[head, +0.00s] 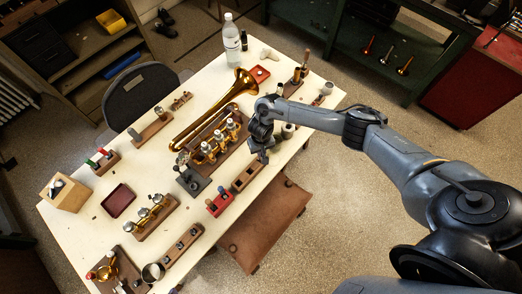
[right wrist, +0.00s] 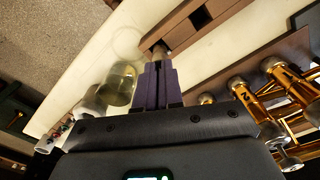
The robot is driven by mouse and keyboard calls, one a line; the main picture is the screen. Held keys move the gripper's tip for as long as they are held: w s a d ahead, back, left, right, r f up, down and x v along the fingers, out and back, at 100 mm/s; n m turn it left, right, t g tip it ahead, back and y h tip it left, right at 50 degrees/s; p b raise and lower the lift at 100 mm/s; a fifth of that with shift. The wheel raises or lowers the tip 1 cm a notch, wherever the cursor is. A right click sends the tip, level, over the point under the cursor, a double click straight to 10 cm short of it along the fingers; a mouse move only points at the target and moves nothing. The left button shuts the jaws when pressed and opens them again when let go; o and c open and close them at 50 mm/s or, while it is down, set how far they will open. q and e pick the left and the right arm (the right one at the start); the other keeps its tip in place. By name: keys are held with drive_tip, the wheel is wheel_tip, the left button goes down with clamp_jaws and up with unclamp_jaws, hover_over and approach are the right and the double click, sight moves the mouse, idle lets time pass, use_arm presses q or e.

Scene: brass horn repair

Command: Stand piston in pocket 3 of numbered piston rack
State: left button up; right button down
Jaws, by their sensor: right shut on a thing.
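A brown wooden rack with dark pockets (head: 247,176) lies near the table's front edge; its numbers are too small to read. In the right wrist view, two square pockets of the rack (right wrist: 190,27) show empty. My right gripper (head: 263,157) is at the rack's upper right end. My left gripper is not in view.
A brass horn valve block (head: 217,145) with several valves lies left of my right gripper, close by. A red block (head: 219,204) stands near the rack's lower left end. Clear and grey cylinders (right wrist: 119,82) stand beside the fingers. A brown stool (head: 265,225) is below the table edge.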

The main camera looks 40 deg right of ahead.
drive_tip(key=shift+f, duration=0.4)
drive_tip(key=c, duration=1.2)
unclamp_jaws()
wheel_tip(320, 180, up, 9)
drive_tip(key=shift+r+p, duration=0.15)
drive_tip(key=shift+p, duration=0.85)
drive_tip(key=shift+r, duration=0.75)
